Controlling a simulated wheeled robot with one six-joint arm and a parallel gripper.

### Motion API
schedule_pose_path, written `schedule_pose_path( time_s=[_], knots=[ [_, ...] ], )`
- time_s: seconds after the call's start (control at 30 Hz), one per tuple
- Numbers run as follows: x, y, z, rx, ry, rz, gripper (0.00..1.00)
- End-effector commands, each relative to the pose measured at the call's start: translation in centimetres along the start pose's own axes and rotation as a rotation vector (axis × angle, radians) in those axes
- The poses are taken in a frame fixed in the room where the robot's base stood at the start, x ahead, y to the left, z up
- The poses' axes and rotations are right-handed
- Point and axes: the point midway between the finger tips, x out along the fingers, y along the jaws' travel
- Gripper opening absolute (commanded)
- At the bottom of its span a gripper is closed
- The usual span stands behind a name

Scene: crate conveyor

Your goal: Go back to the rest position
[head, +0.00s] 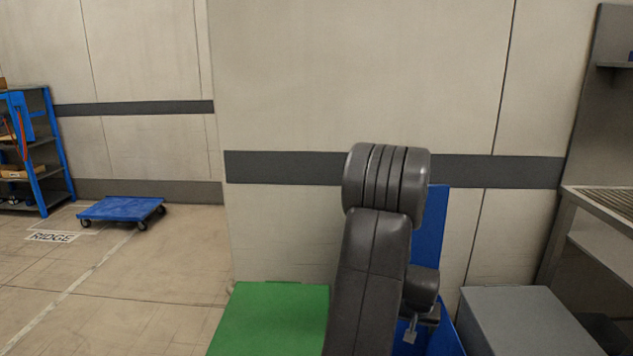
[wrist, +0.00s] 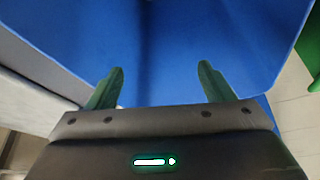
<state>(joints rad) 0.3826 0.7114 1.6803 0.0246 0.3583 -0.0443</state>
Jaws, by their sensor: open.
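My gripper (wrist: 160,80) is open in the wrist view, with its two green fingers apart and nothing between them. It faces a plain blue surface that fills most of that view. In the head view my dark arm stands in the middle, folded. A small part of its end shows low on the arm's right side, in front of a blue panel (head: 432,240). The fingers cannot be made out clearly there.
A green-topped block (head: 270,318) is left of my arm and a grey box (head: 525,320) right of it. A metal bench (head: 605,205) stands far right. A blue dolly (head: 120,208) and a blue shelf rack (head: 42,160) are at left. Floor at left is mostly clear.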

Motion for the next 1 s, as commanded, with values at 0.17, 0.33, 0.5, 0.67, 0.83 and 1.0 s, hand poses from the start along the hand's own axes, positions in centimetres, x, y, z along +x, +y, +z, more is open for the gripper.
schedule_pose_path(
  time_s=[0.17, 0.33, 0.5, 0.67, 0.83, 1.0],
  knots=[
    [1.0, 0.0, -0.6, 0.000, 0.003, 0.000, 0.75],
    [-0.5, 0.0, -1.1, 0.000, 0.001, 0.000, 0.75],
    [-1.0, 0.0, -1.3, 0.000, 0.001, 0.000, 0.75],
    [-1.0, 0.0, -1.3, 0.000, 0.001, 0.000, 0.75],
    [-1.0, 0.0, -1.3, 0.000, 0.001, 0.000, 0.75],
    [-0.2, 0.0, -1.0, 0.000, 0.000, 0.000, 0.75]
  ],
)
